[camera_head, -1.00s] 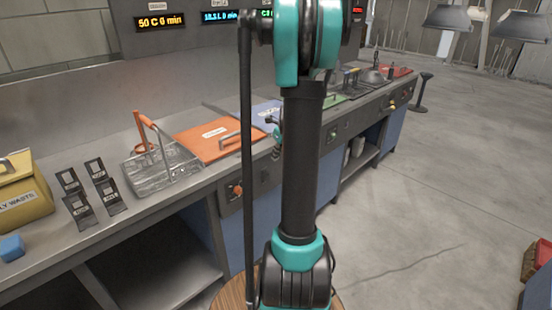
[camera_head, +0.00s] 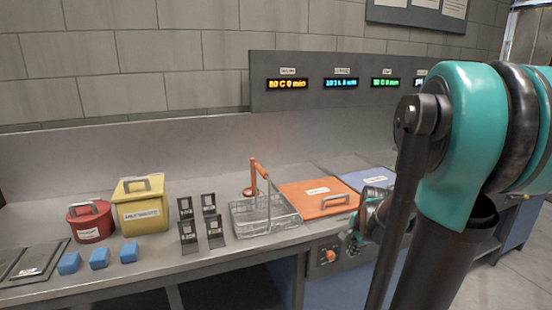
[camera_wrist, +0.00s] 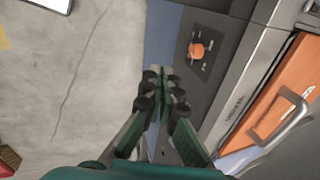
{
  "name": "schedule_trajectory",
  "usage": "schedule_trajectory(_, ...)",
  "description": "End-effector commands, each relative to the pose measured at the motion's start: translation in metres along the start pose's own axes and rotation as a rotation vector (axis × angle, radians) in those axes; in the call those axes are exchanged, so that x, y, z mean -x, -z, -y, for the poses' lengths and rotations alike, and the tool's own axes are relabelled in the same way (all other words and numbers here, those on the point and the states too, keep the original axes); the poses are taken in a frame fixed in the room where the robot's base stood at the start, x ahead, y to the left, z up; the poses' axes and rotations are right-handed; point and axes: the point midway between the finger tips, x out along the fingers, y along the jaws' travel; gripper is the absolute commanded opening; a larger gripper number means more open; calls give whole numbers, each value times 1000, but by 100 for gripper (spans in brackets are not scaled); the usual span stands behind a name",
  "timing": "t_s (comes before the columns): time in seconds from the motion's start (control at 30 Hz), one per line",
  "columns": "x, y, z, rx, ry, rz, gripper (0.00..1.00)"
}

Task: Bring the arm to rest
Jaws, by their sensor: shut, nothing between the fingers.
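My gripper (camera_wrist: 163,85) is shut and empty in the wrist view. Its green fingers are together in front of the counter's front panel, near an orange knob (camera_wrist: 196,49). In the head view my arm fills the right side, and part of its far end (camera_head: 362,232) shows beside the counter front, to the right of the same knob (camera_head: 330,256). The fingertips are too small and partly hidden there to make out clearly.
On the counter are an orange lid (camera_head: 318,198) with a handle, a wire basket (camera_head: 262,216), black labelled stands (camera_head: 188,237), a yellow box (camera_head: 140,204), a red pot (camera_head: 91,222) and several blue blocks (camera_head: 99,258). Open concrete floor (camera_wrist: 75,90) lies beside the counter.

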Motion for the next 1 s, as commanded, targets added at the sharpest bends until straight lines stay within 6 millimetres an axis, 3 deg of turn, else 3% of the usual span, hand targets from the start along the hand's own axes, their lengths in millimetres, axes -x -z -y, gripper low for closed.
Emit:
schedule_trajectory(0.03,2,-15,-12,133,0,-5,0)
schedule_trajectory(0.2,6,-53,-53,619,-3,-28,0)
schedule_trajectory(0.4,5,-81,-95,1087,-13,-52,0)
schedule_trajectory(0.5,4,-88,-107,1226,-16,-59,0)
schedule_trajectory(0.67,3,-91,-114,1316,-20,-65,0)
schedule_trajectory(1.0,3,-91,-114,1318,-20,-65,0)
